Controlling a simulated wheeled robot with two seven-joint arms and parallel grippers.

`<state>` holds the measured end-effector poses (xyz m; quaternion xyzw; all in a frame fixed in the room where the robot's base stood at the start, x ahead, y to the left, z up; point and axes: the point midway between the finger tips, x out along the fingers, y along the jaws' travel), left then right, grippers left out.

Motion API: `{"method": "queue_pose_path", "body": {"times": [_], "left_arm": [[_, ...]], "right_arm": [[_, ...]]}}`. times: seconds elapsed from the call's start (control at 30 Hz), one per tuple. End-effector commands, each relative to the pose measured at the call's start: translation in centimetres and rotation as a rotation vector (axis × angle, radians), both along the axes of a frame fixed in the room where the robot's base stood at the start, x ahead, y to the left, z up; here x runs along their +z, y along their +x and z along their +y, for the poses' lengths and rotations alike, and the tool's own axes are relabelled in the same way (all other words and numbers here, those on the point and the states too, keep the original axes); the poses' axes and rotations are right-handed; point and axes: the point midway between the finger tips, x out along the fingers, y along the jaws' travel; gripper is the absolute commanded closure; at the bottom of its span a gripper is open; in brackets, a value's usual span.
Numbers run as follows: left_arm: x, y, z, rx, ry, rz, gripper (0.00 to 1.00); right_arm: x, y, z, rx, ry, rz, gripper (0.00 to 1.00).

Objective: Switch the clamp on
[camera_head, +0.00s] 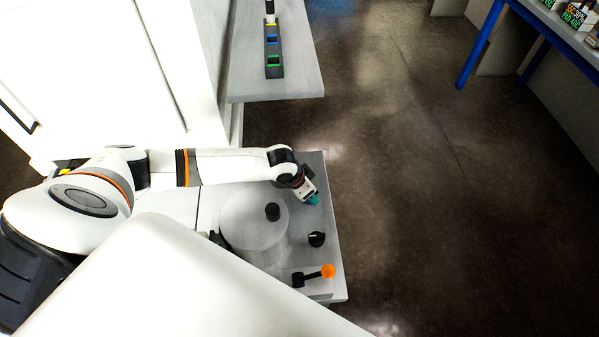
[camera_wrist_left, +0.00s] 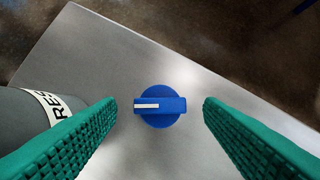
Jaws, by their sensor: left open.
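A blue round knob (camera_wrist_left: 160,120) with a raised grip bar and a white mark on its left half sits on the grey metal top, centred in the left wrist view. My left gripper (camera_wrist_left: 160,105) is open, with its green ridged pads on either side of the knob and apart from it. In the head view my left gripper (camera_head: 312,198) points down at the right edge of the bench; the blue knob is hidden there. A black knob (camera_head: 316,239) and a black lever with an orange end (camera_head: 328,271) are nearer the front. No part is readably labelled as the clamp.
A grey cylinder (camera_head: 245,228) with a black knob on its lid stands left of the gripper; its lettered side (camera_wrist_left: 25,108) shows in the wrist view. The bench top (camera_head: 334,262) ends just to the right. A shelf (camera_head: 290,85) is behind, with open floor to the right.

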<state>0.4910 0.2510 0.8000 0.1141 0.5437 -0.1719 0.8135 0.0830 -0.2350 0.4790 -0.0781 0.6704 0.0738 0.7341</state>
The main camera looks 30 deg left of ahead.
Motion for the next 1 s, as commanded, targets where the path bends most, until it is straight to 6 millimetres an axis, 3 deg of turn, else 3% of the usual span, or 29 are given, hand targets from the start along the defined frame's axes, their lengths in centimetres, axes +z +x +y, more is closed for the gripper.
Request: {"method": "queue_pose_path", "body": {"times": [0.2,0.43,0.63,1.0], "left_arm": [[4.4,-1.7,0.9,-0.002,0.003,-0.002,0.38],[8.0,-3.0,1.5,0.0,0.002,-0.001,0.38],[9.2,-3.5,1.6,-0.001,0.002,0.0,0.38],[9.3,-3.5,1.6,-0.001,0.002,0.0,0.38]], "right_arm": [[0.0,0.1,0.2,-0.001,0.002,-0.001,0.08],[-0.1,0.1,0.2,-0.001,0.002,-0.002,0.08],[-0.1,0.1,0.2,-0.001,0.002,-0.002,0.08],[-0.1,0.1,0.2,-0.001,0.001,-0.002,0.08]]}}
